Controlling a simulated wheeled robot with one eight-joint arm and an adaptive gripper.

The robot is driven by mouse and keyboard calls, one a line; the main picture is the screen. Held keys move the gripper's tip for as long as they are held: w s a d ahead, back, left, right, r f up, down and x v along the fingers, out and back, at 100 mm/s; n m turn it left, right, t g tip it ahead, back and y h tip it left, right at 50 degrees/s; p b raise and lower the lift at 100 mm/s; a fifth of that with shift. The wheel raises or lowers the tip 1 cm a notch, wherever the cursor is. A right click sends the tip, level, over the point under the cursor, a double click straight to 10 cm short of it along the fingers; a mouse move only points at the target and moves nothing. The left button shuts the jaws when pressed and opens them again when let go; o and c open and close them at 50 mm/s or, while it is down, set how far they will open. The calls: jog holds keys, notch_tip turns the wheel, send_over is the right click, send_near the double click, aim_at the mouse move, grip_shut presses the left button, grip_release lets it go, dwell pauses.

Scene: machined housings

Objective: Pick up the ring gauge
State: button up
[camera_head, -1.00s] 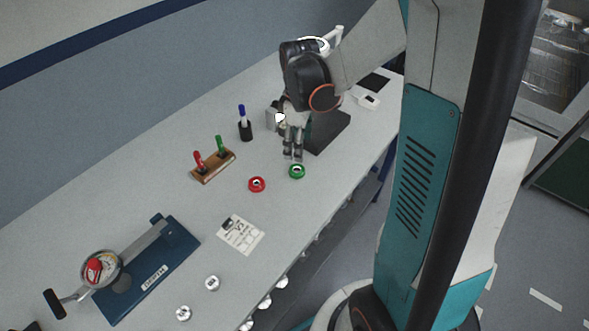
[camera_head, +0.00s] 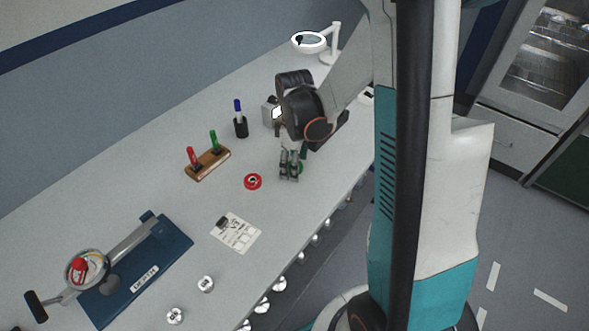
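Two ring gauges are on the bench in the head view. The red ring gauge (camera_head: 252,181) lies flat and in plain view, left of my gripper. The green ring gauge (camera_head: 300,168) is partly hidden behind my gripper's fingers. My gripper (camera_head: 289,178) points down with its fingertips low in front of the green ring. A narrow gap shows between the two fingers, and I see nothing held in it. Whether the fingers touch the green ring is hidden.
A wooden stand (camera_head: 208,166) with red and green handled pieces and a black cup (camera_head: 241,130) with a blue-topped piece stand to the left. A marked card (camera_head: 236,233), a blue gauge base (camera_head: 170,262) and small metal parts (camera_head: 206,284) lie nearer. Clear bench surrounds the red ring.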

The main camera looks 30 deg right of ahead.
jog(key=c, duration=1.3)
jog(key=shift+o, duration=0.2)
jog(key=shift+r, duration=0.15)
